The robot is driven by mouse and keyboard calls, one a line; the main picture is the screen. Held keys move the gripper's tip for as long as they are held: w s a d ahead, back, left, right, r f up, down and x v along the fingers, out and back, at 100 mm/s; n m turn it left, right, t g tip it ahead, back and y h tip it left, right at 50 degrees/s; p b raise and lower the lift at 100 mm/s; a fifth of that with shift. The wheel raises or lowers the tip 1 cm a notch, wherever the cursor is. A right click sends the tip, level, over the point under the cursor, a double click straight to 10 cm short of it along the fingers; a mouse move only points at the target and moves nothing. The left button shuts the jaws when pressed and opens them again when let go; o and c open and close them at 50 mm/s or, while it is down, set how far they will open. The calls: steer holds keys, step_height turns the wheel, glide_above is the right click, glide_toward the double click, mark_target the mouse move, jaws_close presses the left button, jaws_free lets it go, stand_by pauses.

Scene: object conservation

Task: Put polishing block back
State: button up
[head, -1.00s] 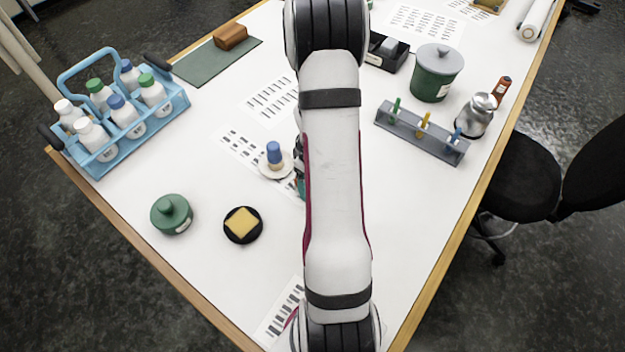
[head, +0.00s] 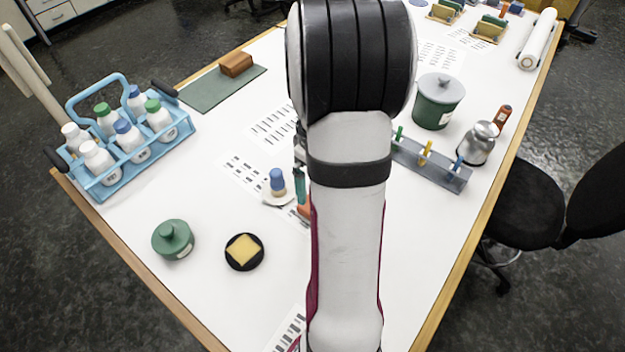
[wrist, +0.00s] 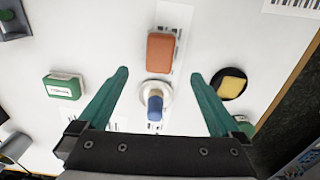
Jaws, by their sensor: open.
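An orange-brown block (wrist: 161,52) lies on the white table, just beyond my fingertips in the wrist view. In the head view only its edge (head: 304,211) shows beside my arm. A second brown block (head: 236,64) rests on the dark green mat (head: 205,92) at the far left. I cannot tell which is the polishing block. My gripper (wrist: 158,74) is open and empty, its teal fingers wide apart above the table. A blue-topped piece (wrist: 155,102) on a round white dish (wrist: 142,92) shows between the fingers. In the head view my arm hides most of the gripper.
A yellow pad (head: 243,249) sits on a black dish, beside a green lidded pot (head: 173,239). A blue bottle carrier (head: 175,140) stands left. A clip rack (head: 440,172), green canister (head: 437,101) and metal flask (head: 478,143) stand right. A green-and-white block (wrist: 64,86) lies left in the wrist view.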

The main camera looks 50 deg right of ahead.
steer(key=w+a+r+m, duration=0.15)
steer(key=a+r, duration=0.45)
steer(key=a, duration=0.7)
steer(key=s+a+r+m+y, duration=0.1)
steer(key=s+a+m, duration=0.1)
steer(key=s+a, duration=0.3)
steer(key=s+a+r+m, duration=0.2)
steer(key=s+a, duration=0.4)
steer(key=a, duration=0.5)
steer(key=shift+s+a+r+y, duration=0.2)
steer(key=shift+r+y, duration=0.1)
steer(key=shift+y, duration=0.1)
